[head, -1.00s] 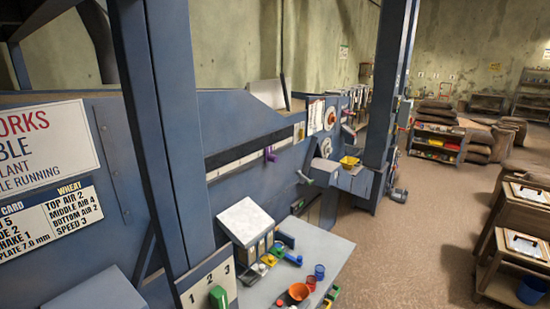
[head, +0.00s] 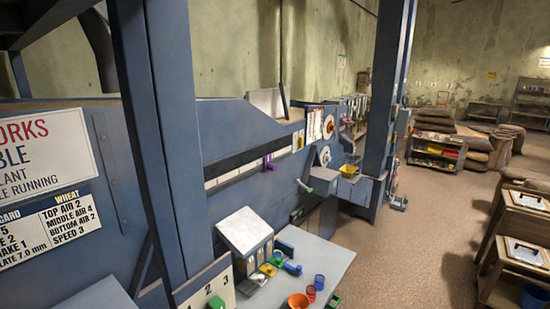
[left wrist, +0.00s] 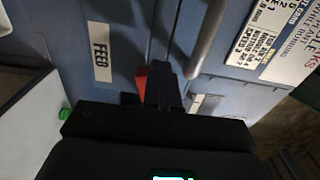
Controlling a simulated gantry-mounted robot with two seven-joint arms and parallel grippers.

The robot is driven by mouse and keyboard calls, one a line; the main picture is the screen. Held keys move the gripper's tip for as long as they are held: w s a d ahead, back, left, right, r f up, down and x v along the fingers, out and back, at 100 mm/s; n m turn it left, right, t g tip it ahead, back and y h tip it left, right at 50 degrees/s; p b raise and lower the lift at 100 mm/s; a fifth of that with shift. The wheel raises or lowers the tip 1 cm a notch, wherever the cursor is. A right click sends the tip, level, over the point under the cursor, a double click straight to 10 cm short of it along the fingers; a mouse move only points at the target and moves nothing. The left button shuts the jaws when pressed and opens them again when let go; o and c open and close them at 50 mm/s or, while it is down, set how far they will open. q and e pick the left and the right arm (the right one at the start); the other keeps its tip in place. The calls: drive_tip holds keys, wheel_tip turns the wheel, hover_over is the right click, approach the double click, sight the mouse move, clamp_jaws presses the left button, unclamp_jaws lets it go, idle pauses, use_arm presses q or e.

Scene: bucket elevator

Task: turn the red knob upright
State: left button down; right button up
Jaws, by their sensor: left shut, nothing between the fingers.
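In the left wrist view, a red wedge-shaped piece (left wrist: 141,82) stands out against the blue panel, just left of my left gripper's fingers (left wrist: 168,84). It looks like the red knob, but its lower part is hidden behind the dark gripper body, so I cannot tell its full angle or whether the fingers touch it. The left gripper is shut with nothing between its fingers. A white FEED label (left wrist: 100,52) is on the panel to the left of the red piece. Neither gripper shows in the head view.
A grey bench (head: 320,262) holds a white-topped box (head: 245,230), an orange bowl (head: 298,301) and small cups. A blue post (head: 165,140) stands close in front. A grey rod (left wrist: 207,38) runs near my left fingers. Brown floor (head: 420,250) is open to the right.

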use_arm(q)
drive_tip(key=shift+w+a+f, duration=0.15)
drive_tip(key=shift+a+f, duration=0.1)
drive_tip(key=shift+f, duration=0.1)
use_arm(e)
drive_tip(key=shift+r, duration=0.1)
use_arm(q)
drive_tip(key=shift+w+f+b, duration=0.1)
drive_tip(key=shift+f+b, duration=0.25)
drive_tip(key=shift+f, duration=0.75)
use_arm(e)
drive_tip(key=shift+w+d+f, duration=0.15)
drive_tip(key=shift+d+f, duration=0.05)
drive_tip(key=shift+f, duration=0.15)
use_arm(q)
drive_tip(key=shift+f, duration=0.3)
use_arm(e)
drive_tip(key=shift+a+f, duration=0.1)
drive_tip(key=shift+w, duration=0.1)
use_arm(q)
drive_tip(key=shift+p+v, duration=1.35)
drive_tip(key=shift+v, duration=1.55)
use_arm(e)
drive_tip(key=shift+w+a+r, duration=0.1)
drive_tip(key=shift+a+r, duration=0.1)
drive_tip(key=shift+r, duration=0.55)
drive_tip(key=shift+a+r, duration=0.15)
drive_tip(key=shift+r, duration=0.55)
